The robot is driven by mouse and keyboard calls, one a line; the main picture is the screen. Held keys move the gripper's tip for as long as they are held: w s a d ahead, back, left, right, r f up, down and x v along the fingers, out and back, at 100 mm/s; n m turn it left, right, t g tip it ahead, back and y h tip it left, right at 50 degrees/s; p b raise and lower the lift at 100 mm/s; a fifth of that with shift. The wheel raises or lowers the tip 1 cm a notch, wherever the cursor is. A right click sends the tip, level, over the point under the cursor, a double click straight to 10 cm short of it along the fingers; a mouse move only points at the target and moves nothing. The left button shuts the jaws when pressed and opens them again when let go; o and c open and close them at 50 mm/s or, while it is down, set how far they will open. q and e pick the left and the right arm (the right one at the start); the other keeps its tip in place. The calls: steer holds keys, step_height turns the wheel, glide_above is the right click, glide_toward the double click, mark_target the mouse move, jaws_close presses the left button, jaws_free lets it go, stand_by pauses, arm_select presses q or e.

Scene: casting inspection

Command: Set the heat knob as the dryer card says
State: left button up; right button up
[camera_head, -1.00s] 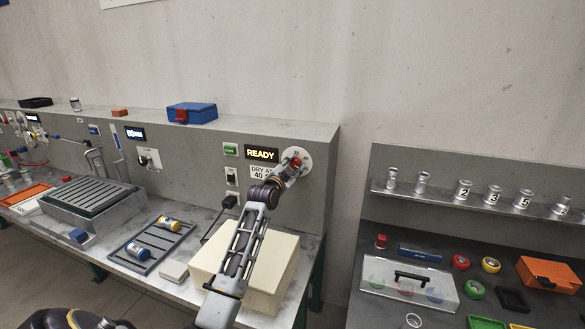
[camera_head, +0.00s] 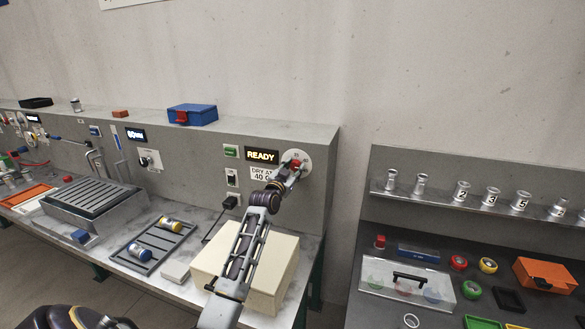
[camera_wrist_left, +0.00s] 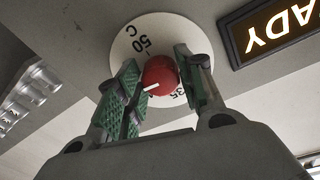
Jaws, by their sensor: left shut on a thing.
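The heat knob (camera_wrist_left: 159,75) is red with a white pointer line, set on a round white dial (camera_wrist_left: 128,50). My left gripper (camera_wrist_left: 161,82) is shut on the knob, with a green-padded finger on either side. In the head view my left gripper (camera_head: 292,168) partly covers the knob and dial (camera_head: 304,159). The dryer card (camera_head: 263,173) left of the dial reads "DRY AT 40 C". My right gripper is out of view.
A lit "READY" display (camera_head: 262,155) is above the card. A cream box (camera_head: 275,265) stands on the bench under my left arm. A black plug (camera_head: 230,201) and a switch (camera_head: 232,177) are to the left. A darker bench with a shelf (camera_head: 480,196) stands at the right.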

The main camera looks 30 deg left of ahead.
arm_select(q)
steer(key=n+p, duration=0.1)
steer(key=n, duration=0.3)
steer(key=shift+d+n+p, duration=0.1)
steer(key=shift+n+p, duration=0.6)
steer(key=shift+n, duration=0.8)
steer(key=shift+y, duration=0.3)
steer(key=o, duration=1)
steer(key=shift+s+f, duration=0.1)
steer(key=shift+s, duration=0.05)
steer(key=v, duration=1.1)
steer(key=shift+s, duration=0.3)
steer(key=shift+d, duration=0.1)
